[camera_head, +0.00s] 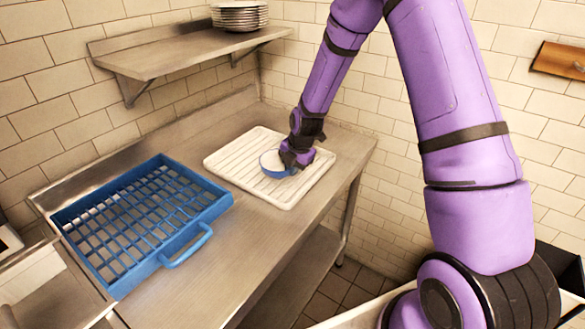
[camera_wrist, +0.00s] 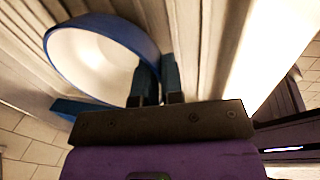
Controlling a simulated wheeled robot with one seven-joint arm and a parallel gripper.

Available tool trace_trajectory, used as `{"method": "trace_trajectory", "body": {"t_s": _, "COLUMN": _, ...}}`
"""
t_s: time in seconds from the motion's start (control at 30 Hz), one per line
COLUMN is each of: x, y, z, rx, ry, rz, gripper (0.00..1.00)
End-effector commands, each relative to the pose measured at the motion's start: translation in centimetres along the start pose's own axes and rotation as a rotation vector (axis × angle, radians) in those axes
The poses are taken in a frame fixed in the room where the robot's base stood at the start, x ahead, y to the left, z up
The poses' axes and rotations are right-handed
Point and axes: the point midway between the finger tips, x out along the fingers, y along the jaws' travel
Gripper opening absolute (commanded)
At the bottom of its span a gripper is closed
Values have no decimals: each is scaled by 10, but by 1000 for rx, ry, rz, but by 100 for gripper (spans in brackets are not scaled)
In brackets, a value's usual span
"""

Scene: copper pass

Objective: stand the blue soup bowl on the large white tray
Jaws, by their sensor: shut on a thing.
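The blue soup bowl (camera_head: 272,163) has a blue outside and a white inside. In the head view it is upright at the middle of the large white ribbed tray (camera_head: 238,177), partly hidden by my gripper (camera_head: 292,162). In the wrist view the bowl (camera_wrist: 95,60) shows at the upper left, with its wall at my gripper's fingers (camera_wrist: 157,80). My gripper is shut on the bowl's rim at its right side. Whether the bowl's base touches the tray cannot be told.
A blue dish rack (camera_head: 215,205) with a handle stands on the steel counter (camera_head: 240,250), left of the tray. A steel shelf (camera_head: 165,60) with a stack of plates (camera_head: 239,16) hangs above. The counter's front is clear.

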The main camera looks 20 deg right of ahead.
Motion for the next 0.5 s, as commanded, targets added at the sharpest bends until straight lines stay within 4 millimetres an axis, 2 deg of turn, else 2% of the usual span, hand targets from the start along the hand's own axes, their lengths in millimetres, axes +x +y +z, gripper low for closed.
{"method": "trace_trajectory", "body": {"t_s": 0.07, "x": 2, "y": 0, "z": 0, "rx": 0, "ry": 0, "rz": 0, "gripper": 0}}
{"method": "trace_trajectory", "body": {"t_s": 0.1, "x": 2, "y": -1, "z": 0, "rx": 0, "ry": 0, "rz": 0, "gripper": 12}}
{"method": "trace_trajectory", "body": {"t_s": 0.2, "x": 2, "y": -1, "z": 0, "rx": 0, "ry": 0, "rz": 0, "gripper": 34}}
{"method": "trace_trajectory", "body": {"t_s": 0.5, "x": 1, "y": 0, "z": 0, "rx": 0, "ry": 0, "rz": 0, "gripper": 34}}
